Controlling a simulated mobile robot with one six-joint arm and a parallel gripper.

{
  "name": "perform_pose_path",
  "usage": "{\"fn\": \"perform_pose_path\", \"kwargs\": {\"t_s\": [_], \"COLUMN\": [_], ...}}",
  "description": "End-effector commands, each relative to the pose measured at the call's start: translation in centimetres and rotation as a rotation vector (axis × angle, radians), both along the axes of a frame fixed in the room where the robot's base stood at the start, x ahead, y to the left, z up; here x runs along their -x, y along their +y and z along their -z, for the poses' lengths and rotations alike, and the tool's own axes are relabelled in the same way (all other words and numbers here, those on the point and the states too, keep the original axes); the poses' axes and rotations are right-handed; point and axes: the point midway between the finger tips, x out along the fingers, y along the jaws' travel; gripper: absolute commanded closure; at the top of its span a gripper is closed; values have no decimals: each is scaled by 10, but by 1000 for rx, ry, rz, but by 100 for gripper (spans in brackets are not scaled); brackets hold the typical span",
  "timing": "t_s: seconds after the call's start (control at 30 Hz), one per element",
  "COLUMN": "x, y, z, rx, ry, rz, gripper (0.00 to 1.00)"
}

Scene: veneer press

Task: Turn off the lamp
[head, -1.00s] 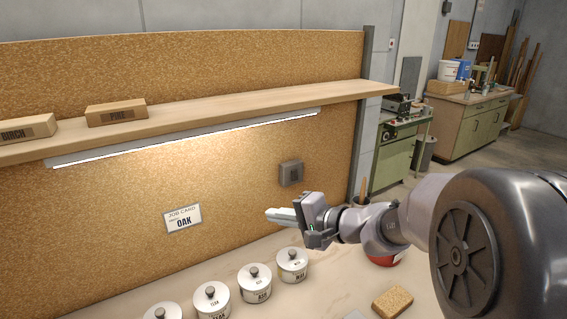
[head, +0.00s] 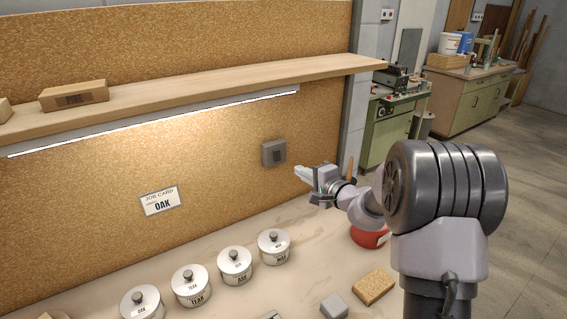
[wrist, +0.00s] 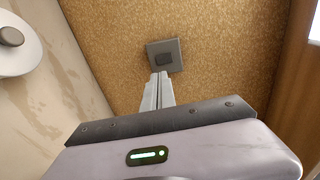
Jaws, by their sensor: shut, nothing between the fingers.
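The lamp (head: 160,122) is a long strip under the shelf, and it is lit, casting warm light on the cork board. A grey square switch (head: 273,153) with a darker rocker is mounted on the board, below the right end of the lamp. The switch also shows in the wrist view (wrist: 165,56), just beyond my fingertips. My gripper (head: 299,171) is shut and empty, to the right of and slightly below the switch in the head view. In the wrist view my fingers (wrist: 158,77) point at the switch's lower edge; I cannot tell whether they touch it.
Several lidded white pots (head: 235,265) stand in a row on the bench. A red container (head: 369,238), a cork block (head: 374,287) and a grey block (head: 334,306) lie to the right. The wooden shelf (head: 200,88) juts out above, holding a PINE block (head: 74,96).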

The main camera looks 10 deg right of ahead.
Motion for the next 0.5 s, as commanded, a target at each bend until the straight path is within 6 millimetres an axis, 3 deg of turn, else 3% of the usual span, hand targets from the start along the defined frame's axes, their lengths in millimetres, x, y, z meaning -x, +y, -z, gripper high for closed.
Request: {"fn": "perform_pose_path", "kwargs": {"t_s": [0.3,0.5], "x": [-62,-87], "y": [27,37], "z": [13,17], "rx": [0,0], "ry": [-1,-1], "rz": [-2,0], "gripper": [100,100]}}
